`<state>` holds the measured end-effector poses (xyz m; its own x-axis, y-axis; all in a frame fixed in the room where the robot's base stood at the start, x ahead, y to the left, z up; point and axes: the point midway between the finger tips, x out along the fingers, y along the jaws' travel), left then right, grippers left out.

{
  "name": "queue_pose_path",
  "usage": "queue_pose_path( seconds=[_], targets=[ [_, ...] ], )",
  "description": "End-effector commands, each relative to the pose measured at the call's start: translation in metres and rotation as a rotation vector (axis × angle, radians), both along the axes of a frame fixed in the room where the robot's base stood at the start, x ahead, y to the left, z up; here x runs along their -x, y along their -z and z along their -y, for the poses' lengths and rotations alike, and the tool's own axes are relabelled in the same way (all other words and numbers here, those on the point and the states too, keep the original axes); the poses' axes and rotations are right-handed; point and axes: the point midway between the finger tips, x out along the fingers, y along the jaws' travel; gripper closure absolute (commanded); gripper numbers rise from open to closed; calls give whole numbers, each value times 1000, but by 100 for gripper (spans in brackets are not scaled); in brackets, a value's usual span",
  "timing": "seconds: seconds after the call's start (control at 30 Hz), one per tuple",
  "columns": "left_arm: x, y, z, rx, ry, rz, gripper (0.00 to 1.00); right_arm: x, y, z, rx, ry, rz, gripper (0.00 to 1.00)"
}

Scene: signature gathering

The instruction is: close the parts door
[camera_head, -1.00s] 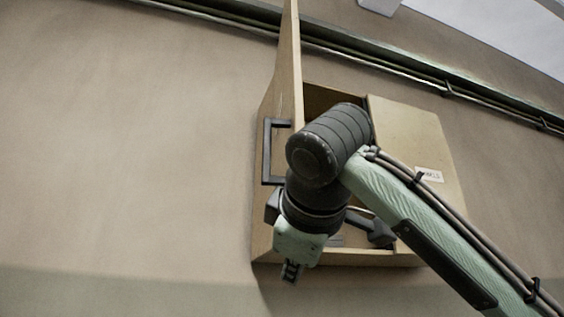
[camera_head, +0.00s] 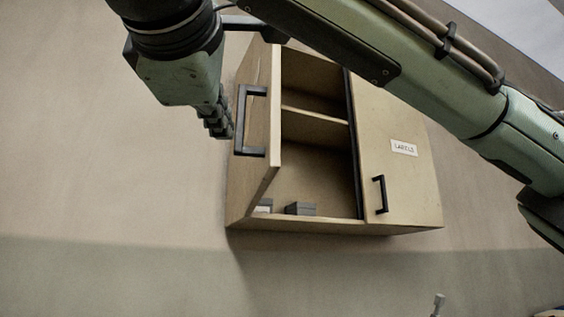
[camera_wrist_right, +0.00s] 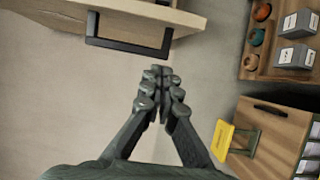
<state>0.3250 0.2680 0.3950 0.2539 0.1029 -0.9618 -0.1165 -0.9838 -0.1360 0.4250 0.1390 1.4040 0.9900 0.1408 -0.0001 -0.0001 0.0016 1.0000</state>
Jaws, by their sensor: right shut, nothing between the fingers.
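A wooden wall cabinet (camera_head: 335,228) hangs on the wall in the head view. Its left door (camera_head: 265,185) stands open, outer face to the left, with a black bar handle (camera_head: 251,120); no name shows on it. My right gripper (camera_head: 222,130) is shut and empty, just left of the handle on the outer side. In the right wrist view the shut fingers (camera_wrist_right: 162,85) lie below the handle (camera_wrist_right: 128,45) and door panel (camera_wrist_right: 135,8), with a visible gap in the picture. My left gripper is not in view.
The cabinet's right door (camera_head: 400,175) is closed and labelled. A grey block (camera_head: 300,209) sits inside the open compartment. The right wrist view shows a shelf with jars and grey boxes (camera_wrist_right: 293,55), a wooden unit (camera_wrist_right: 270,130) and a yellow object (camera_wrist_right: 222,140). Bare wall lies left.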

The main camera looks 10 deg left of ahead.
Motion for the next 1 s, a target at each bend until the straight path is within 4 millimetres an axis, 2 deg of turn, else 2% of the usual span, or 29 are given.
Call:
queue_pose_path(
  seconds=[0.1,0.23,0.4,0.87,1.0],
  targets=[
    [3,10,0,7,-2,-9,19,-26,-2,-2,-1,3,-2,100],
    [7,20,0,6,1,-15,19,-33,-1,17,-3,1,0,100],
    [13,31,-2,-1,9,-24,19,-38,-1,31,-2,-1,0,100],
    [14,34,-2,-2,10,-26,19,-39,0,35,-2,-2,0,100],
    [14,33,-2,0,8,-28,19,-41,1,42,-4,-11,-2,100]
  ],
)
